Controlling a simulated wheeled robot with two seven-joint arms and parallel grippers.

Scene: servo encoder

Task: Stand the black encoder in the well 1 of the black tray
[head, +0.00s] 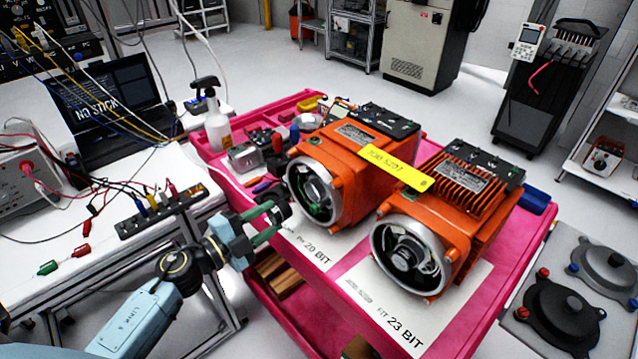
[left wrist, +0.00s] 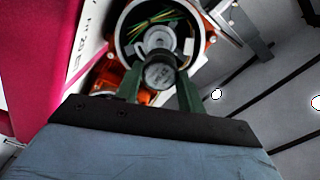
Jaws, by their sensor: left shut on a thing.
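My left gripper (head: 272,222) reaches in from the left, at the near-left edge of the pink cart, in front of the left orange motor. It is shut on the black encoder (head: 276,202), a small dark round part at its fingertips. In the left wrist view the encoder (left wrist: 159,75) shows its grey round face between the two green fingers, in front of the open motor end. I cannot make out a black tray with wells in either view. My right gripper is not in view.
Two orange motors, the left one (head: 345,160) and the right one (head: 448,222), stand with open round ends on the pink cart (head: 478,325). A spray bottle (head: 214,122) and small parts stand behind. Black (head: 562,318) and grey (head: 606,268) covers lie at right.

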